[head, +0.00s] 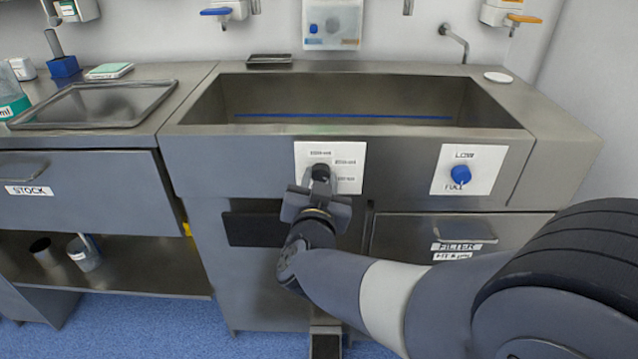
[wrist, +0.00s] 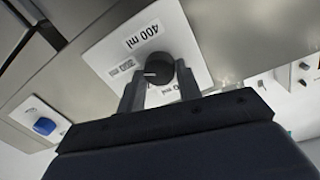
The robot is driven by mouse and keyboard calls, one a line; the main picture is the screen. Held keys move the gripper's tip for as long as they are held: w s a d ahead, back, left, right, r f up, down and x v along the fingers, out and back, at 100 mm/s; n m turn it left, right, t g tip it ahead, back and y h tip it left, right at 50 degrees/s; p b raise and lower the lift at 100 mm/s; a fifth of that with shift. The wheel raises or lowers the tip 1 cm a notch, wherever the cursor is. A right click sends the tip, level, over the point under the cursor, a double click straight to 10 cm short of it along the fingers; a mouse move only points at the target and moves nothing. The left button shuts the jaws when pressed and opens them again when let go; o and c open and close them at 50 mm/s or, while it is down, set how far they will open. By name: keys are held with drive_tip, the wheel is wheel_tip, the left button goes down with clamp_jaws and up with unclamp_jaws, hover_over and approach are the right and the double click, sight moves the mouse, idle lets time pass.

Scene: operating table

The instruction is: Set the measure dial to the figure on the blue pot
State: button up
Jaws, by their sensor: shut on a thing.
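The measure dial is a black knob (head: 320,171) on a white panel (head: 350,182) on the front of the sink unit. In the wrist view, the knob (wrist: 160,69) sits between my gripper's fingers (wrist: 157,88), shut on its sides. My gripper (head: 318,188) also covers part of the dial in the head view. The knob's white mark lies on its left side in the wrist view, roughly towards a blurred label. One label reads "400 ml"; another is partly hidden.
A second white panel with a blue knob (head: 461,174), marked LOW and FULL, is to the right. Below are a FILTER drawer (head: 415,237) and a dark panel (head: 252,229). The sink basin (head: 340,100) is above. Two small containers stand on the lower left shelf (head: 150,276).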

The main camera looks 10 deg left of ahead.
drive_tip(key=shift+m, duration=0.5)
drive_tip(key=o, duration=1)
drive_tip(key=shift+s, duration=0.1)
drive_tip(key=s, duration=0.3)
drive_tip(key=s+d+p, duration=0.1)
drive_tip(key=s, duration=0.3)
drive_tip(key=s+d+p, duration=0.1)
drive_tip(key=s, duration=0.2)
drive_tip(key=shift+s+r, duration=0.2)
drive_tip(key=shift+s, duration=0.1)
drive_tip(key=w, duration=0.3)
drive_tip(key=w+a+b, duration=0.1)
drive_tip(key=w, duration=0.3)
drive_tip(key=w+a+b, duration=0.1)
drive_tip(key=w, duration=0.3)
drive_tip(key=shift+f, duration=0.2)
drive_tip(key=shift+s, duration=0.1)
